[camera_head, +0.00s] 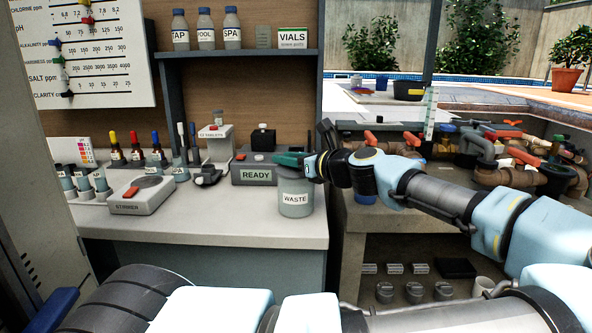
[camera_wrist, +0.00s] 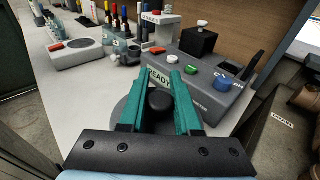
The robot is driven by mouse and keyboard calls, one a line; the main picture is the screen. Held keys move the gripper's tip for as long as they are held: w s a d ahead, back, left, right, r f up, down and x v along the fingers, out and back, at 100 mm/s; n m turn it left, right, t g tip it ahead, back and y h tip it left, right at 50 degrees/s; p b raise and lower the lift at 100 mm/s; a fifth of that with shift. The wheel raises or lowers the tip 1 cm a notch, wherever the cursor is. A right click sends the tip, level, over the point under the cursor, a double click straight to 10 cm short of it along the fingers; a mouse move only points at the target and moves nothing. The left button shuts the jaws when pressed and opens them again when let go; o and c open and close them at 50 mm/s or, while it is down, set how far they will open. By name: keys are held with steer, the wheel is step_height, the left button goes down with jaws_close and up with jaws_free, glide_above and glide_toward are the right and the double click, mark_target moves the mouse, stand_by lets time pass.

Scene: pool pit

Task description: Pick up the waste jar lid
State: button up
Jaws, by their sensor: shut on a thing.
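The waste jar (camera_head: 296,205) is a grey-blue cylinder labelled WASTE, upright at the right front of the bench in the head view. Its grey lid (camera_wrist: 126,108) shows as a disc under my fingers in the wrist view, with a round black knob (camera_wrist: 160,101) in its middle. My gripper (camera_head: 290,159) is over the jar top, its green fingers on either side of the knob in the wrist view (camera_wrist: 161,88). It is shut on the knob. My fingers partly hide the lid, and I cannot tell if it is apart from the jar rim.
A stirrer (camera_head: 141,195) and several dropper bottles (camera_head: 135,150) are to the left. A shelf (camera_head: 240,54) with bottles is above. Pipes with red valve handles (camera_head: 530,165) lie to the right. The bench front is clear.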

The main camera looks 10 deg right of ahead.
jaws_close()
